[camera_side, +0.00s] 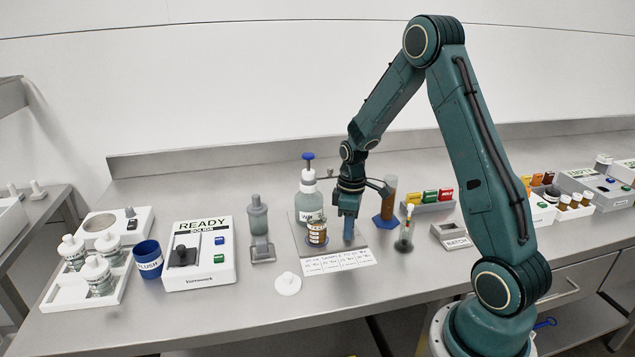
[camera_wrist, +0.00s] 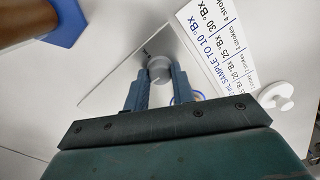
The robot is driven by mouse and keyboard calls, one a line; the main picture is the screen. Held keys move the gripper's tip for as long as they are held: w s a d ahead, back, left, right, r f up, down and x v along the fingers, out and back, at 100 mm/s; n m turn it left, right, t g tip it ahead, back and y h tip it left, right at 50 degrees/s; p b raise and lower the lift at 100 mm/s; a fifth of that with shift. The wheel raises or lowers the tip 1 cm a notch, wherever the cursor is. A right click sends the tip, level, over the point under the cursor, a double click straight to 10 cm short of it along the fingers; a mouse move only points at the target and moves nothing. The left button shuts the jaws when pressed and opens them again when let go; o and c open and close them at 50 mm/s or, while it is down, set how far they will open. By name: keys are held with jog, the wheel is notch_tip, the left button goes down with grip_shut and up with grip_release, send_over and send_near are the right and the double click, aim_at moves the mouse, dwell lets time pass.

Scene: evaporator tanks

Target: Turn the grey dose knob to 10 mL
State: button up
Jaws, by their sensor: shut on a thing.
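The grey dose knob (camera_wrist: 159,68) shows in the wrist view as a small round grey top between my fingertips. My gripper (camera_wrist: 158,80) is shut on it, one finger on each side. In the side view my gripper (camera_side: 348,236) points straight down at the right part of a grey plate (camera_side: 363,240), and its fingers hide the knob. A pump bottle (camera_side: 308,200) with a blue top stands at the back of that plate. Faint dark marks lie on the plate beside the knob in the wrist view, too small to read, so the knob's setting cannot be told.
A small amber labelled jar (camera_side: 317,233) stands close left of my gripper. A brown-filled cylinder (camera_side: 389,200) on a blue base stands close right. A printed card (camera_side: 338,262) and a white lid (camera_side: 288,284) lie in front. A READY unit (camera_side: 199,254) stands farther left.

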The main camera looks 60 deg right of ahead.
jog(key=o, duration=1)
notch_tip(320, 180, up, 14)
jog(key=shift+d, duration=0.2)
dwell(0.4)
jog(key=s+a+r+m+t+h, duration=0.1)
jog(key=s+a+r+t, duration=0.15)
jog(key=a+r, duration=0.3)
jog(key=s+a+r+m+t, duration=0.1)
jog(key=s+a+r, duration=0.3)
jog(key=a, duration=0.3)
jog(key=s+a+m+t, duration=0.1)
jog(key=s+a+t, duration=0.1)
jog(key=s+a, duration=0.5)
jog(key=s, duration=0.4)
jog(key=shift+a+r+m+y, duration=0.15)
jog(key=shift+m+y, duration=0.15)
jog(key=shift+m, duration=0.1)
